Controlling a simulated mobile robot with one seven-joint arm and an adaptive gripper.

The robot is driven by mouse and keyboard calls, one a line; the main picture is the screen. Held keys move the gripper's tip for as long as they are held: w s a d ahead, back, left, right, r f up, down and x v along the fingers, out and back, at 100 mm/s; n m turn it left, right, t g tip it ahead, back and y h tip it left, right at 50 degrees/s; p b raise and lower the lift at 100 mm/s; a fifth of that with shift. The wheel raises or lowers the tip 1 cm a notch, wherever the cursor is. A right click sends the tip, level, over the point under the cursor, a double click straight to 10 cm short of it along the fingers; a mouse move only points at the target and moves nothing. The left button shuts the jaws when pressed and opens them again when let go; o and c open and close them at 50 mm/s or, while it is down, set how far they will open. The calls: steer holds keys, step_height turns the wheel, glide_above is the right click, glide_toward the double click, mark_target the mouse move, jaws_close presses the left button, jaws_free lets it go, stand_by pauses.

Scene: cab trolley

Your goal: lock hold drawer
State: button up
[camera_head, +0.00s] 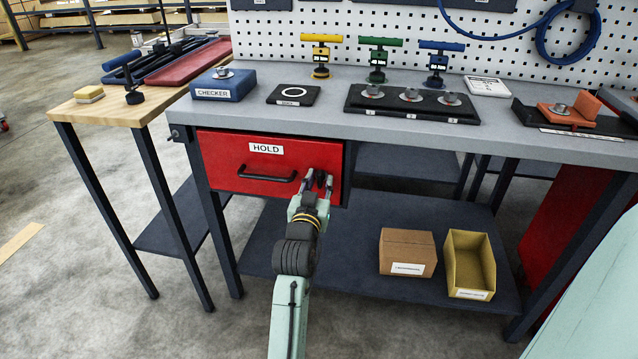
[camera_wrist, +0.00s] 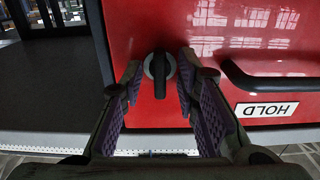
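The red hold drawer (camera_head: 222,152) is under the left end of the grey bench, its front flush with the frame. It has a white HOLD label (camera_head: 266,148) and a black bar handle (camera_head: 267,174). My gripper (camera_head: 318,180) is at the right part of the drawer front. In the wrist view a dark lock knob (camera_wrist: 159,85) with a silver ring sits on the red drawer front (camera_wrist: 240,25). My open gripper (camera_wrist: 158,76) has one finger on each side of the knob, with gaps visible. The label and handle appear upside down there. In the head view my fingers largely hide the knob.
On the bench (camera_head: 270,85) stand a blue CHECKER box (camera_head: 223,88), a black tray (camera_head: 411,105) with several round pieces, and an orange fixture (camera_head: 568,115). A cardboard box (camera_head: 407,252) and a yellow bin (camera_head: 469,262) stand on the lower shelf. A wooden side table (camera_head: 115,105) adjoins at left.

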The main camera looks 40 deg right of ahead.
steer(key=shift+a, duration=0.1)
steer(key=v, duration=1.2)
